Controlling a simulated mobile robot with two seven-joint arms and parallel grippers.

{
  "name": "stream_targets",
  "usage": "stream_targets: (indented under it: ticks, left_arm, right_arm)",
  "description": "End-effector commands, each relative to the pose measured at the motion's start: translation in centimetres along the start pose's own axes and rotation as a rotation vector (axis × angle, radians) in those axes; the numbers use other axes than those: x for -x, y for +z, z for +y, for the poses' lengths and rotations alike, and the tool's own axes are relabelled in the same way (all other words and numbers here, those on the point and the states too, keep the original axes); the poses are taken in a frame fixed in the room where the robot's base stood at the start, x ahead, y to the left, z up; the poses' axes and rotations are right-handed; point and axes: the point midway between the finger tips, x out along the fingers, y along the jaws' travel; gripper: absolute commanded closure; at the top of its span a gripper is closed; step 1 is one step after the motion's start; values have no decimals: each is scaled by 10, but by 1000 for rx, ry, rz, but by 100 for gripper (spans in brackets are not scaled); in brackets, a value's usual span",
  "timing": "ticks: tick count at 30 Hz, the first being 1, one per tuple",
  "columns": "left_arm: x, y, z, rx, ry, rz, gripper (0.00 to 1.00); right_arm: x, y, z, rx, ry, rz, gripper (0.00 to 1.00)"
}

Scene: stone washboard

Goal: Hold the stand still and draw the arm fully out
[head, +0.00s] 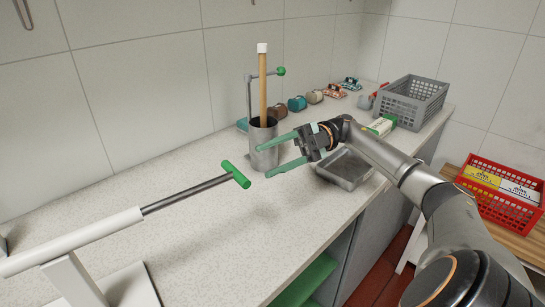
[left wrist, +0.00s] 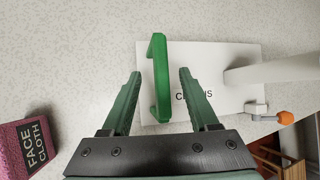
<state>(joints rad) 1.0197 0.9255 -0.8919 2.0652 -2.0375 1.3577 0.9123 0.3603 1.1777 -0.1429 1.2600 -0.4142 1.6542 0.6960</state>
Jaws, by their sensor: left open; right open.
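The stand's white base (head: 128,286) is at the lower left of the head view, partly cut off. Its white tube (head: 75,241) slants up to the right, with a grey rod (head: 187,193) showing from its end. The rod ends in a green crossbar handle (head: 236,174). My right gripper (head: 263,161) is open and empty, its fingertips just right of the crossbar and apart from it. In the left wrist view, my left gripper (left wrist: 159,78) is open, its fingers either side of a green grip (left wrist: 159,60) above the white base plate (left wrist: 215,55). Contact is not clear.
A metal canister (head: 263,145) with a wooden stick stands behind my right gripper. A metal tray (head: 345,168) and grey basket (head: 411,101) lie farther right. A pink face cloth box (left wrist: 28,144) and orange knob (left wrist: 286,118) show in the left wrist view. The front counter is clear.

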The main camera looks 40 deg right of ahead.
Motion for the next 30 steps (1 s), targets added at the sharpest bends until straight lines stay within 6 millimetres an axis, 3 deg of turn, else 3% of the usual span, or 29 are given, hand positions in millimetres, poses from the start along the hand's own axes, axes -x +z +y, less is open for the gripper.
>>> stream_targets:
  ticks: [9, 15, 21, 30]
  left_arm:
    - [65, 1, 1, 0, 3, -5, 40]
    - [98, 0, 1, 1, 3, -1, 40]
    - [111, 0, 1, 1, 4, 1, 40]
    - [111, -1, 1, 1, 3, 2, 40]
  right_arm:
    - [0, 0, 0, 0, 0, 0, 48]
    - [0, 0, 0, 0, 0, 0, 48]
    - [0, 0, 0, 0, 0, 0, 48]
    - [0, 0, 0, 0, 0, 0, 48]
